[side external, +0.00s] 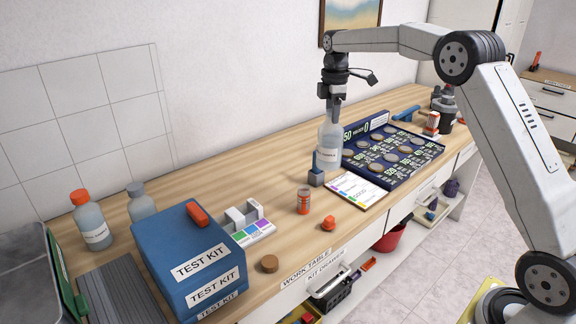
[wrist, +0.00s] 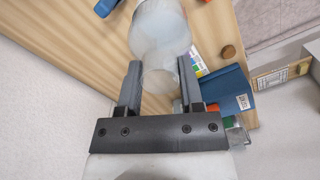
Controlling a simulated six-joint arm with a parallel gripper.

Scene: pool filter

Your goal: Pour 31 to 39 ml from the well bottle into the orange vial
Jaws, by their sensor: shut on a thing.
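A clear bottle (side external: 329,148) with a pale label stands upright under my gripper (side external: 335,103); the label is too small to read surely. In the wrist view my gripper (wrist: 159,72) has its two fingers on either side of the bottle's neck, with the bottle's body (wrist: 158,28) beyond. I cannot tell whether its base touches the table. The orange vial (side external: 303,201), small with a pale label, stands on the table in front and to the left of the bottle. An orange cap-like piece (side external: 328,223) lies to its right.
A dark game-like tray (side external: 400,158) and a white card (side external: 356,190) lie to the right. Blue test kit boxes (side external: 190,255), an orange-capped bottle (side external: 90,222) and a brown disc (side external: 269,263) are left.

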